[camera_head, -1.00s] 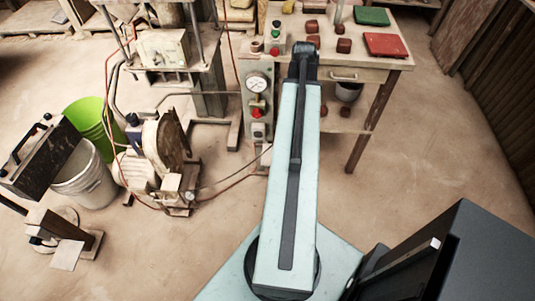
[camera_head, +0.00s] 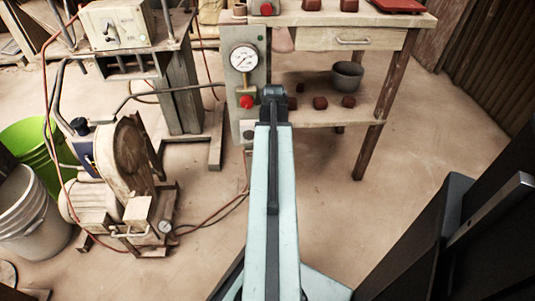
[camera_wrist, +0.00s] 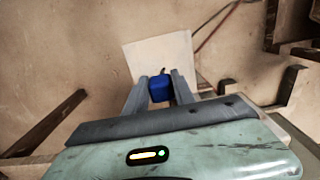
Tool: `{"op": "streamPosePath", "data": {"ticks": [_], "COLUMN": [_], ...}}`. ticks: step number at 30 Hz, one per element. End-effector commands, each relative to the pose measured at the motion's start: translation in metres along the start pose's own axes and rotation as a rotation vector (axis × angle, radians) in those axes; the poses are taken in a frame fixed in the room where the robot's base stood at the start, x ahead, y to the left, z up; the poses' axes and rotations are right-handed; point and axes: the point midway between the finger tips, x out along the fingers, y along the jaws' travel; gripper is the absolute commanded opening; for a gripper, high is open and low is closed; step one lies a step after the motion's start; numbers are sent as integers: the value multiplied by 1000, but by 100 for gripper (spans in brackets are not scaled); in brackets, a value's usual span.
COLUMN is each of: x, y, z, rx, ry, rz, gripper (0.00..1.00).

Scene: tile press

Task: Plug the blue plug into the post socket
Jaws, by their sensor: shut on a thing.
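My gripper (camera_wrist: 158,90) is shut on the blue plug (camera_wrist: 160,86), which sits between the two fingers in the wrist view. A pale square plate (camera_wrist: 160,52) shows just beyond the plug; I cannot tell whether the two touch. In the head view, a grey post (camera_head: 234,100) carries a gauge and a red knob. A pale plate with a round grey face (camera_head: 248,130), probably the socket, is low on it. The end of my arm is just right of the post there and hides the fingers and plug.
A wooden table (camera_head: 325,112) with a drawer and lower shelf stands right of the post; a grey pot (camera_head: 347,75) is on that shelf. A motor unit (camera_head: 115,165), hoses, a green bucket (camera_head: 30,145) and a white bucket (camera_head: 28,215) are at left.

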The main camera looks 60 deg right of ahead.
Motion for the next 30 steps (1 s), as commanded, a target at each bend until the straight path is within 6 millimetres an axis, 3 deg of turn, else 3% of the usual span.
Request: {"op": "streamPosePath", "data": {"ticks": [16,26,27,30], "x": [46,48,48,48], "y": [-6,-6,-6,-6], "z": [0,0,0,0], "rx": [-9,-10,-10,-10], "ry": [0,0,0,0], "rz": [0,0,0,0], "gripper": [0,0,33,56]}}
